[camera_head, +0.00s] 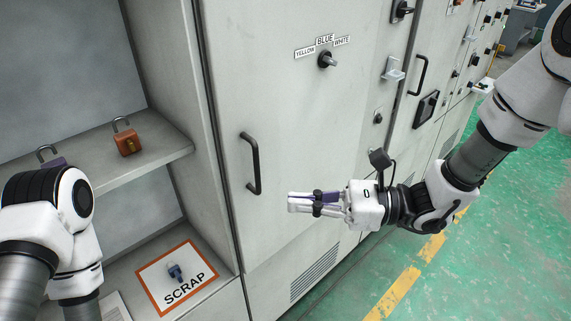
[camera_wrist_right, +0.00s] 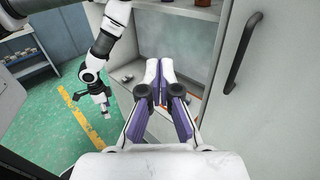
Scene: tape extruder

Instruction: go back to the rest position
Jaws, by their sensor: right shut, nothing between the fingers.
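My right gripper (camera_head: 291,203) is shut and empty. It hangs in front of the grey cabinet door (camera_head: 290,120), below and right of the door's black handle (camera_head: 251,163), its fingers pointing left. In the right wrist view its two fingers (camera_wrist_right: 160,66) lie close together with nothing between them. My left arm comes in at the lower left of the head view, and its gripper is out of that view. In the right wrist view my left gripper (camera_wrist_right: 105,111) hangs beside the cabinet, too small to tell its opening.
An orange padlock (camera_head: 127,142) stands on the open cabinet's shelf; another is partly hidden by my left arm. A small blue-grey part (camera_head: 175,272) lies on the SCRAP sign (camera_head: 196,277). A selector knob (camera_head: 327,60) juts from the door. Green floor (camera_head: 480,250) is clear at right.

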